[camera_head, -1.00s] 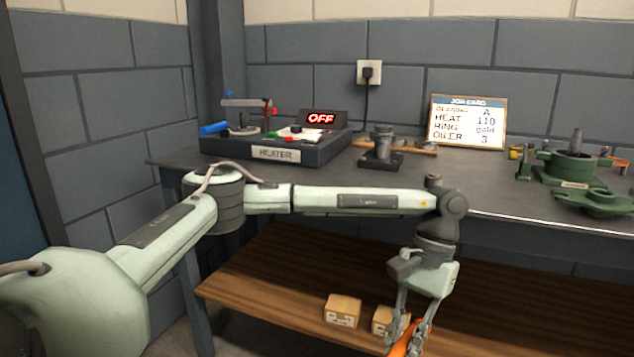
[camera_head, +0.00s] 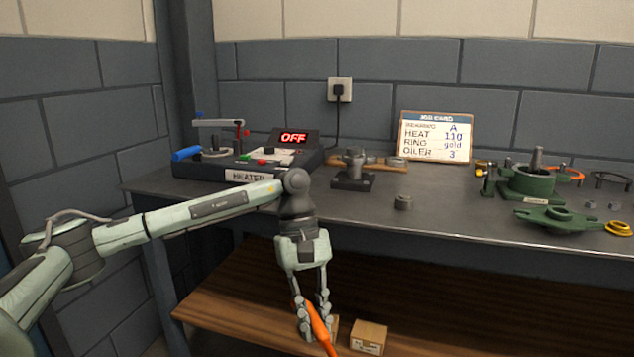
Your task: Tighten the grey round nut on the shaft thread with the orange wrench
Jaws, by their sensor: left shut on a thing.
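My left gripper (camera_head: 315,326) is shut on the orange wrench (camera_head: 311,313). It points down in front of the bench's front edge, below the tabletop. The wrench hangs tilted and its lower end runs out of the picture. Another grey shaft end (camera_head: 537,158) rises from the green casing (camera_head: 530,180) on the right. No thread can be made out. My right gripper is not in view.
The heater (camera_head: 247,165), its display reading OFF, stands at the bench's left. A job card (camera_head: 436,137) leans at the back. A green casing half (camera_head: 556,219) and a yellow ring (camera_head: 618,228) lie at the right. Small boxes (camera_head: 369,337) rest on the lower shelf.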

